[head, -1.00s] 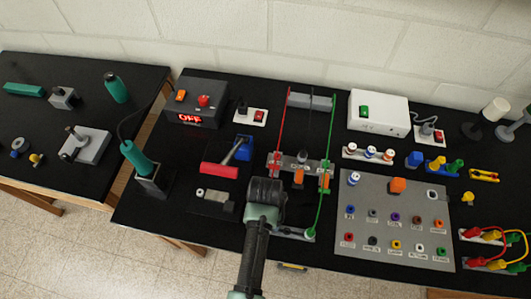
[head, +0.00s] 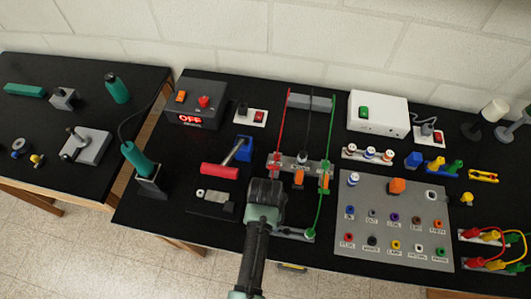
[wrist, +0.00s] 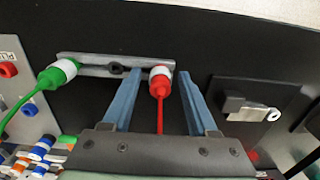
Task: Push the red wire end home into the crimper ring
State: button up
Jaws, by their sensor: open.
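The red wire end (wrist: 160,82), a red and white sleeve on a red wire (wrist: 160,118), sits between the two fingers of my gripper (wrist: 160,75) in the wrist view. The fingers are open, with a gap on both sides of the sleeve. Its tip meets a grey bar (wrist: 95,63). In the head view my gripper (head: 264,188) hides this end; the red wire (head: 282,125) shows behind it. A white ring (wrist: 273,115) at a grey block (wrist: 240,106) lies on a black pad to the right in the wrist view; I cannot tell whether it is the crimper ring.
The green wire end (wrist: 60,72) lies at the bar's other end in the wrist view. A grey panel (head: 375,222) with several coloured sockets is to the right.

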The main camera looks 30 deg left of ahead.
dwell(0.8)
grip_shut()
dwell(0.5)
jog(key=shift+r+p, duration=0.2)
jog(key=shift+p, duration=0.2)
dwell(0.5)
jog(key=shift+r+p, duration=2.85)
jog(key=shift+p, duration=0.2)
